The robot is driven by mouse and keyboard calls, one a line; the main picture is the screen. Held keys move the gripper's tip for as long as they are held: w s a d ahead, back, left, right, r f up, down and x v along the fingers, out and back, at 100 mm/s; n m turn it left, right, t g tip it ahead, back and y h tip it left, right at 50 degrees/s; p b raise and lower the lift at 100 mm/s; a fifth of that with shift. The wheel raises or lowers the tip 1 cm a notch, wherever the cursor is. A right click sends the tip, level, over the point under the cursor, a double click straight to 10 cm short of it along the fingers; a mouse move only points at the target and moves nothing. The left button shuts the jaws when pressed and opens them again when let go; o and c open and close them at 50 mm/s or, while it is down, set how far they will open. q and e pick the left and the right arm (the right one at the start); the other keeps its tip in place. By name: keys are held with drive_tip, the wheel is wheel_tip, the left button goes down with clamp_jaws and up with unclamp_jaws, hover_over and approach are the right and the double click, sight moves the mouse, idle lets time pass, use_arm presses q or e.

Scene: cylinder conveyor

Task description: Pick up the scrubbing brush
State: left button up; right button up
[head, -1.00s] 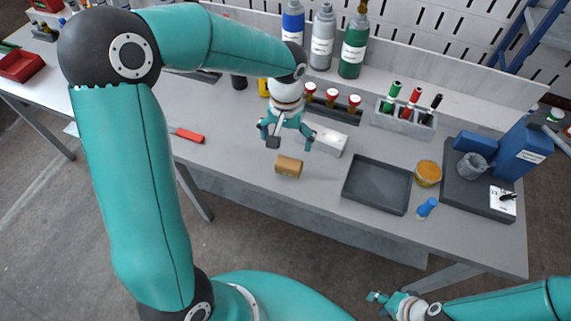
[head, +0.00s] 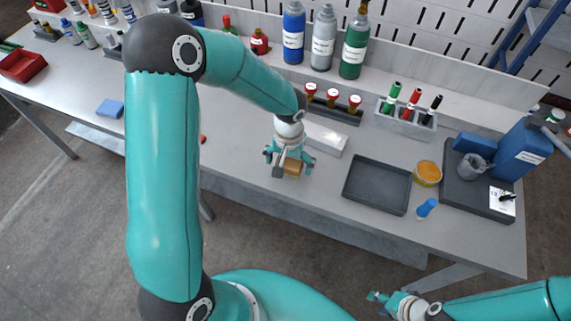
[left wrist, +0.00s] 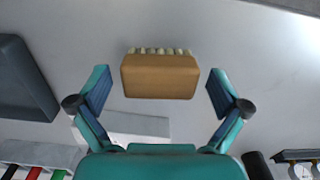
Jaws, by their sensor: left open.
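The scrubbing brush (head: 294,167) has a brown block body and lies on the grey table near its front edge. In the left wrist view the brush (left wrist: 160,77) shows pale bristle tufts along its far edge. My left gripper (head: 290,165) is over the brush, and its fingers partly hide it in the head view. In the left wrist view the left gripper (left wrist: 160,88) is open, with one finger on each side of the brush and a gap on both sides. My right gripper (head: 378,298) is at the bottom right, off the table; its jaw state is too small to tell.
A white box (head: 326,138) stands just behind the brush. A dark empty tray (head: 377,185) lies to the right, with a yellow-lidded jar (head: 428,173) and a blue object (head: 426,208) beyond. Bottles (head: 321,40) and a marker rack (head: 405,120) stand along the back.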

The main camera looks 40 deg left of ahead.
sight(289, 163)
use_arm(q)
drive_tip(key=shift+c, duration=0.3)
drive_tip(key=c, duration=1.1)
drive_tip(key=shift+r, duration=0.15)
wheel_tip(289, 163, up, 20)
drive_tip(key=shift+f, duration=0.1)
